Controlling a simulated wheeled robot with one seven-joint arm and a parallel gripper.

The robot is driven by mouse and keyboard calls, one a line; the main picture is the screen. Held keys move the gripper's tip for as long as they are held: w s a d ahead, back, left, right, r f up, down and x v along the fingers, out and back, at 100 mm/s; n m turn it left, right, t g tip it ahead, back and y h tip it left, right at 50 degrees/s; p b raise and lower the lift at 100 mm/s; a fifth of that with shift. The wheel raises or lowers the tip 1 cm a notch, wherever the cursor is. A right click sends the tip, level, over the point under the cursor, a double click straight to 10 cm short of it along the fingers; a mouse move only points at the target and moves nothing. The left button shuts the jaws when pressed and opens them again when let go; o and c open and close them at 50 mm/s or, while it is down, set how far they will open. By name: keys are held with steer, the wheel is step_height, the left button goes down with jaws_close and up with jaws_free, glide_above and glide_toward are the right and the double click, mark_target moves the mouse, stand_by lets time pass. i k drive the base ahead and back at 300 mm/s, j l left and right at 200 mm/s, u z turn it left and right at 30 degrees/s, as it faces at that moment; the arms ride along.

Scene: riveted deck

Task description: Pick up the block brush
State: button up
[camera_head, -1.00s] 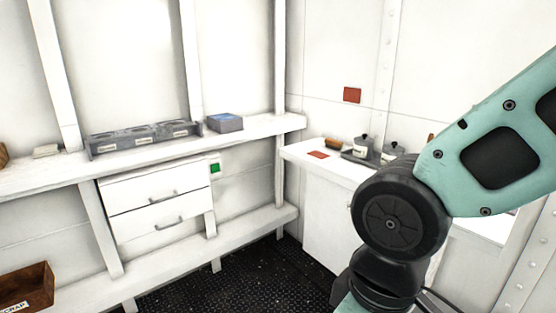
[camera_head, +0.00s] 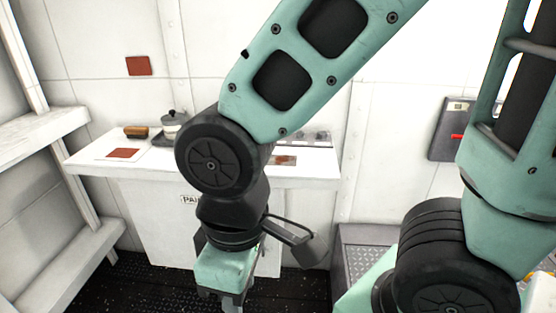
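A small brown block with a darker underside, which looks like the block brush (camera_head: 136,132), lies on the white counter (camera_head: 90,160) near its back left corner. My gripper (camera_head: 232,302) hangs low in front of the counter, pointing down, at the bottom of the view. It is well below and to the right of the brush, and apart from it. Its fingertips are cut off or too small to tell if they are open. My arm hides the middle of the counter.
A grey lidded pot (camera_head: 173,124) stands on a dark tray right of the brush. A red square (camera_head: 122,153) lies in front of it, and another red square (camera_head: 138,66) is on the wall. White shelves (camera_head: 40,135) stand at left. A grey wall box (camera_head: 452,130) hangs at right.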

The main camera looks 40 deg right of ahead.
mark_target(138, 132)
steer(key=i+j+z, duration=0.35)
steer(key=i+j, duration=1.75)
steer(key=i+l, duration=0.05)
steer(key=i, duration=0.05)
